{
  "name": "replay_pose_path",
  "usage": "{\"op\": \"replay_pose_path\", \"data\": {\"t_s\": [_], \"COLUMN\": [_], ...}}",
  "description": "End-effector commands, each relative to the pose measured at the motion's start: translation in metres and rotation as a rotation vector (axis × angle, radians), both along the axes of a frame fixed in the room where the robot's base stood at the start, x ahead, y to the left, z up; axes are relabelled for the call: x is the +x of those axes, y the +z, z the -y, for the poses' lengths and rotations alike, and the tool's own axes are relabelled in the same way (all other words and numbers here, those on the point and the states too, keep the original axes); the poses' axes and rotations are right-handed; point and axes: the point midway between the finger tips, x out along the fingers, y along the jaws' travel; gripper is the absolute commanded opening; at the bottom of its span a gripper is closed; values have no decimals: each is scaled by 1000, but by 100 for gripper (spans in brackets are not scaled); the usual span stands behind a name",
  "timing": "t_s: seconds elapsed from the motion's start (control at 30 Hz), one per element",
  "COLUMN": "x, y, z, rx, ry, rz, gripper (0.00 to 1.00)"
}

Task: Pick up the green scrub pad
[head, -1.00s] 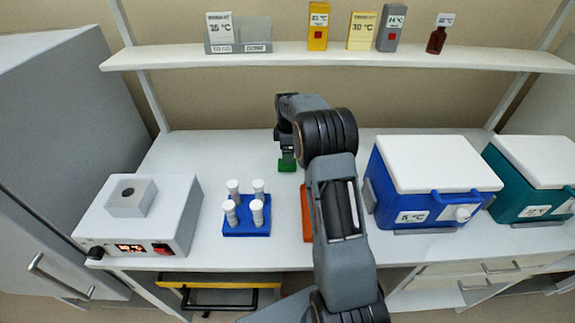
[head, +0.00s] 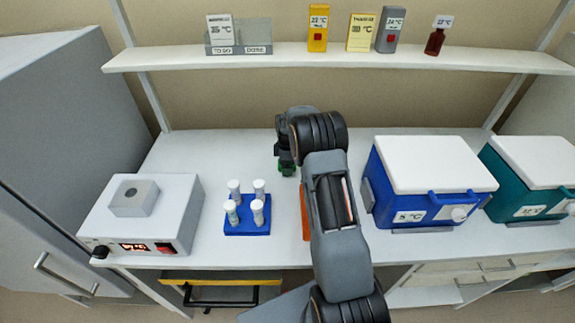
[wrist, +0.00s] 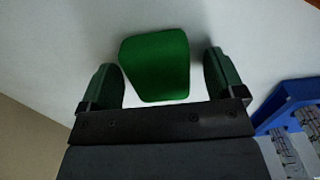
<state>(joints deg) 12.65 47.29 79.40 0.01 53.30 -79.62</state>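The green scrub pad (wrist: 155,65) lies on the white bench and shows between my two fingers in the wrist view. My gripper (wrist: 160,80) is open, with one finger on each side of the pad and a gap visible on both sides. In the head view my gripper (head: 287,168) is low over the back middle of the bench. It hides nearly all of the pad there; only a bit of green shows around the fingertips.
A blue rack (head: 247,228) with several white-capped tubes stands left of my arm. An orange item (head: 305,218) is partly hidden by my arm. A blue cooler (head: 380,196) and a teal cooler (head: 500,192) stand right; a heater box (head: 170,215) stands left. A shelf (head: 340,58) runs above.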

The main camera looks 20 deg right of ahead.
Motion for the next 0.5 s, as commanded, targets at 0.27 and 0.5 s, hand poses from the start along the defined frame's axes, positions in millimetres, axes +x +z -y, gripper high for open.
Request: {"op": "replay_pose_path", "data": {"t_s": [0.27,0.5], "x": [0,0], "y": [0,0], "z": [0,0], "rx": [0,0], "ry": [0,-1], "rz": [0,0], "gripper": [62,39]}}
